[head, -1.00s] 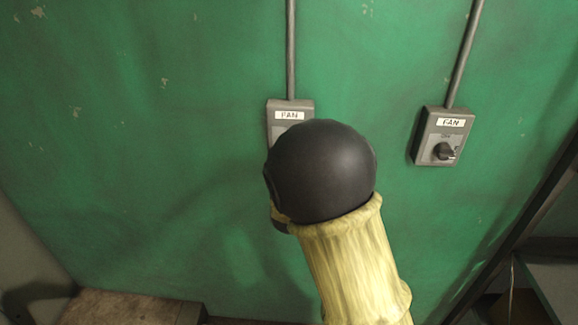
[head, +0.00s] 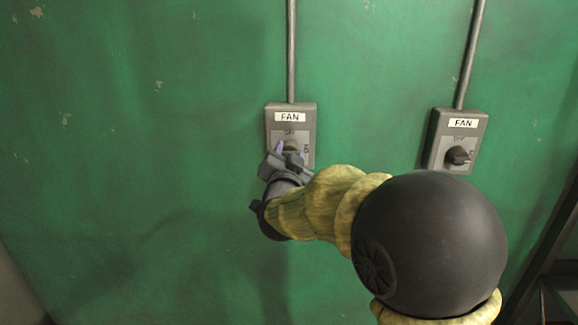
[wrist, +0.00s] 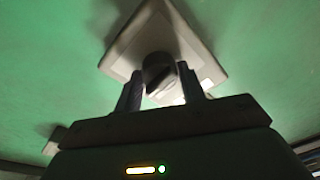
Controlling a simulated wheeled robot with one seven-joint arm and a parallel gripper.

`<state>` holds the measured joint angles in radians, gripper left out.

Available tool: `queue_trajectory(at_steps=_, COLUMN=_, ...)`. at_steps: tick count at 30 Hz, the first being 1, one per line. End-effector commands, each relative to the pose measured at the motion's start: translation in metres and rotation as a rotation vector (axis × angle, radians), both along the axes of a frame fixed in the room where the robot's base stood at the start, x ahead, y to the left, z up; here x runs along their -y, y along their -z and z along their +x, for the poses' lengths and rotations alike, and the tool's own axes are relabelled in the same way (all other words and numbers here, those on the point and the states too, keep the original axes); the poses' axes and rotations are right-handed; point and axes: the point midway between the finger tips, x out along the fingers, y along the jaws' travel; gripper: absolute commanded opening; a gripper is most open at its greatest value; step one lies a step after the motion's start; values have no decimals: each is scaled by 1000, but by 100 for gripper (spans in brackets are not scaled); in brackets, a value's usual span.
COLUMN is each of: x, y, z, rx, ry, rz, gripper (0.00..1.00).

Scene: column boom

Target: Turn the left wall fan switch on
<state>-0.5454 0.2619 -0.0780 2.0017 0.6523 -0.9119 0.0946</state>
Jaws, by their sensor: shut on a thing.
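The left fan switch (head: 291,116) is a grey box on the green wall with a white FAN label and a dark round knob. My gripper (head: 291,153) is at the knob of this left switch, shut on it. In the wrist view the two fingers of my gripper (wrist: 162,88) stand on either side of the dark knob (wrist: 160,70), in front of the pale switch plate. The fingers and hand partly cover the knob in the head view, so its exact angle is hard to read.
A second FAN switch (head: 461,124) with a dark knob is on the wall to the right. Metal conduits (head: 291,50) run up from both boxes. The wall (head: 140,150) to the left is clear. A dark frame edge stands at the lower right.

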Motion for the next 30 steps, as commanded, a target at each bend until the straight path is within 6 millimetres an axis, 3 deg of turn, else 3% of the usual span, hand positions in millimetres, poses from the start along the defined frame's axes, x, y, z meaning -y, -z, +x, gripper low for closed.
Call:
queue_trajectory(at_steps=17, x=1, y=-3, z=1, rx=7, ry=3, rz=42, gripper=17)
queue_trajectory(at_steps=18, x=1, y=-3, z=1, rx=8, ry=2, rz=42, gripper=48)
queue_trajectory(at_steps=20, x=1, y=-3, z=1, rx=6, ry=2, rz=42, gripper=59)
queue_trajectory(at_steps=30, x=0, y=0, z=-1, rx=2, ry=0, rz=41, gripper=60)
